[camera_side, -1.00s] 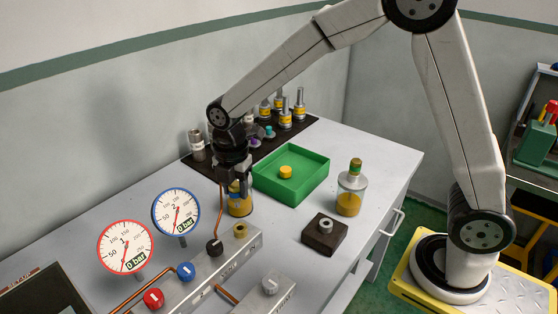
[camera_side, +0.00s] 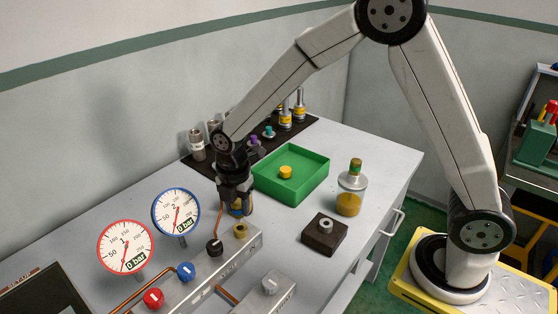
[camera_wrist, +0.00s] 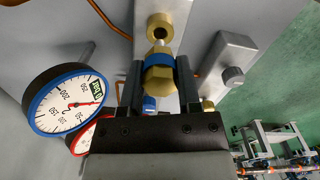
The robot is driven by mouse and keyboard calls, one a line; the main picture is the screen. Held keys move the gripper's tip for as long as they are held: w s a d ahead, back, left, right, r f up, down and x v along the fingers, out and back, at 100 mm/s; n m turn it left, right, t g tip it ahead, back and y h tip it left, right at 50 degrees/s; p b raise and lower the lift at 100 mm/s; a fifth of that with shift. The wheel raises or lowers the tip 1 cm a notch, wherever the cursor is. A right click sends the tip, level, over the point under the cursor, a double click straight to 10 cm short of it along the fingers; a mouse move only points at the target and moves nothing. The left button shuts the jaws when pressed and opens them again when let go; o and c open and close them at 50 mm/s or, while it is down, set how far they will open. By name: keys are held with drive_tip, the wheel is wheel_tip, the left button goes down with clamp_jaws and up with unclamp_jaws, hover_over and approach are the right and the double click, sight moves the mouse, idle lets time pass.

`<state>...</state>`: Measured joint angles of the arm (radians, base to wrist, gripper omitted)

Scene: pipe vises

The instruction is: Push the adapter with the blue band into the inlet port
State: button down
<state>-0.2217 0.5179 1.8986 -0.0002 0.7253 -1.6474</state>
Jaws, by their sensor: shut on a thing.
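My gripper (camera_wrist: 159,62) is shut on a brass hex adapter (camera_wrist: 159,78) with a pale metal tip. In the side view my gripper (camera_side: 238,198) points down, and a little of the adapter's blue (camera_side: 236,208) shows between its fingers. The inlet port (camera_wrist: 160,27) is a brass ring on a grey block; in the side view the port (camera_side: 241,230) lies just below and in front of the adapter. In the wrist view the tip is close to the port's near edge; I cannot tell whether they touch.
A blue-rimmed gauge (camera_side: 176,212) and a red-rimmed gauge (camera_side: 126,246) stand left of my gripper. Black (camera_side: 214,247), blue (camera_side: 186,271) and red (camera_side: 153,298) knobs line the block.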

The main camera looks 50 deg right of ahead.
sight(238, 202)
drive_tip(key=shift+f, duration=0.4)
drive_tip(key=shift+f, duration=1.65)
idle(1.7)
drive_tip(key=shift+c, duration=1.1)
unclamp_jaws()
drive_tip(key=shift+r, duration=0.1)
drive_tip(key=shift+r, duration=3.8)
drive_tip(key=shift+d, duration=0.1)
